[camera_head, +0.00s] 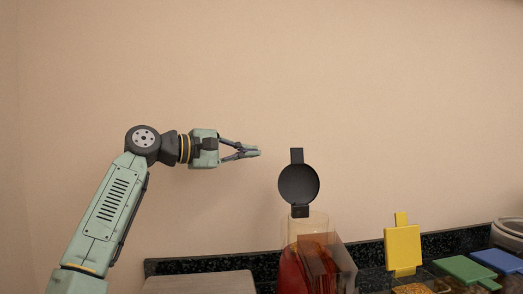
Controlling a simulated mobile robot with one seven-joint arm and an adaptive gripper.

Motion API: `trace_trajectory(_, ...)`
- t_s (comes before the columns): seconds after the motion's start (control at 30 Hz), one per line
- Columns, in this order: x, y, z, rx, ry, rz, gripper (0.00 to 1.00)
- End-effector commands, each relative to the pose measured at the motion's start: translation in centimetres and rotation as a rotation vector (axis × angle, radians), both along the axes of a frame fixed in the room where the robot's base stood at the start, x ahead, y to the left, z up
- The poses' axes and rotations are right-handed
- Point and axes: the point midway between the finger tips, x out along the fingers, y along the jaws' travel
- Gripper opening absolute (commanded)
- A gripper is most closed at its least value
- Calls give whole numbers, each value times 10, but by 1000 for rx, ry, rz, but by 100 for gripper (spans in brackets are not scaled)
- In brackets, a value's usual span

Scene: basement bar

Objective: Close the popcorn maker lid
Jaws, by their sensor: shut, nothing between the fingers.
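The popcorn maker (291,270) stands at the bottom middle, with a clear upper part and a red body. Its round black lid (299,184) stands upright above it, open, with a tab on top and a hinge block below. My gripper (257,151) is shut and empty. It is in the air to the left of the lid and a little higher than the lid's middle, pointing right and apart from it. The lower part of the popcorn maker is cut off by the frame edge.
A brown translucent block-like object (328,263) overlaps the popcorn maker's right side. A yellow lid (402,247) stands upright at right, beside green (465,270) and blue (497,261) lids. A grey round container (508,232) is at the far right. A pale board (198,284) lies at left. The air before the wall is clear.

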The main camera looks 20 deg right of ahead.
Motion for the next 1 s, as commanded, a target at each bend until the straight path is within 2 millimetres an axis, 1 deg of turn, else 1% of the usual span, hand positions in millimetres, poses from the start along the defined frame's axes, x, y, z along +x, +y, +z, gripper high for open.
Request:
trace_trajectory(0.03, 0, -10, 0, 2, 1, -4, 0)
trace_trajectory(0.4, 5, -89, -4, 0, 3, -5, 0)
trace_trajectory(0.5, -7, -82, -3, -1, -3, 0, 0)
trace_trajectory(0.7, -26, -78, 2, -1, 0, -1, 0)
trace_trajectory(0.8, -30, -76, 2, -1, 1, -1, 0)
trace_trajectory(1.0, -32, -76, 3, -1, 3, -1, 0)
